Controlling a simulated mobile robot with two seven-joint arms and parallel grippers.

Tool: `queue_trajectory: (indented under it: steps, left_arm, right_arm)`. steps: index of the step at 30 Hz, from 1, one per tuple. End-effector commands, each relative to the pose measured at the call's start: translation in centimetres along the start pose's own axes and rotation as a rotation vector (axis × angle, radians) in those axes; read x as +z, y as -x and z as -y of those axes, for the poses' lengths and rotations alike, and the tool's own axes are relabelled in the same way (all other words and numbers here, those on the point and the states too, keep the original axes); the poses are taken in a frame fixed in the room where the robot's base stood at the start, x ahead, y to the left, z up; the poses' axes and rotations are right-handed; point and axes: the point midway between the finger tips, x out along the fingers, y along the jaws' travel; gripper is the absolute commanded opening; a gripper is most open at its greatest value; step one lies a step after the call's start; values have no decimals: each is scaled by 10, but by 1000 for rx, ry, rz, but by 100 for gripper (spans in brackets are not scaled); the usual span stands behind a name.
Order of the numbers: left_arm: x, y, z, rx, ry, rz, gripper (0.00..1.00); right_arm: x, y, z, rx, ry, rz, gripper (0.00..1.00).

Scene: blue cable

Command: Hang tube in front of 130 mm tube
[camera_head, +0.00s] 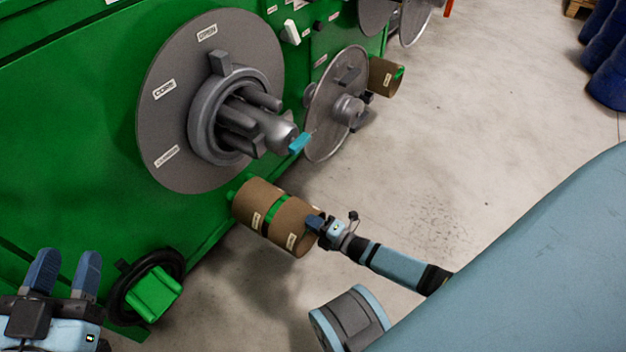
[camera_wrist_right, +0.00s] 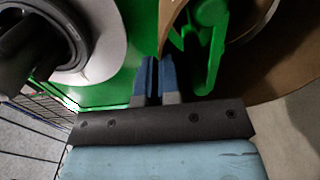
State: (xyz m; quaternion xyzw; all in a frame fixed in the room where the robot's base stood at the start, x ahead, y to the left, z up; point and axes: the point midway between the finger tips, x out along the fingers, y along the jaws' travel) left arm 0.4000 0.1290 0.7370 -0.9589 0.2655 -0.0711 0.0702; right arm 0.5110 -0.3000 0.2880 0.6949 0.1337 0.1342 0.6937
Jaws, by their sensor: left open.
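Two brown cardboard tubes sit in line low on the green machine in the head view: a rear tube (camera_head: 250,200) against the machine and a front tube (camera_head: 291,220). A strip of the green holder (camera_head: 277,207) shows between them. Each has a small label too small to read. My right gripper (camera_head: 315,223) is at the front tube's outer rim. In the right wrist view its blue fingers (camera_wrist_right: 157,72) are close together at the edge of the tube wall (camera_wrist_right: 174,24), seemingly pinching it, beside the green holder end (camera_wrist_right: 208,40). My left gripper (camera_head: 64,272) is open and empty at lower left.
Above the tubes, a large grey disc (camera_head: 165,120) with a grey hub sticks out from the machine. A smaller disc (camera_head: 328,100) and another brown tube (camera_head: 384,76) are further back. A black-rimmed green handwheel (camera_head: 153,291) is lower left.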

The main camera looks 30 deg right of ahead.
Motion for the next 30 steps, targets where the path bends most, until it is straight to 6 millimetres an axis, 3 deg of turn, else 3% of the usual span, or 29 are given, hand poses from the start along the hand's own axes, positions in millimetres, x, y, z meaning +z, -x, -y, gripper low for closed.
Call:
queue_trajectory:
  steps: [30]
  left_arm:
    - [0,1,0,4,-8,4,43]
  right_arm:
    - [0,-5,0,0,0,0,0]
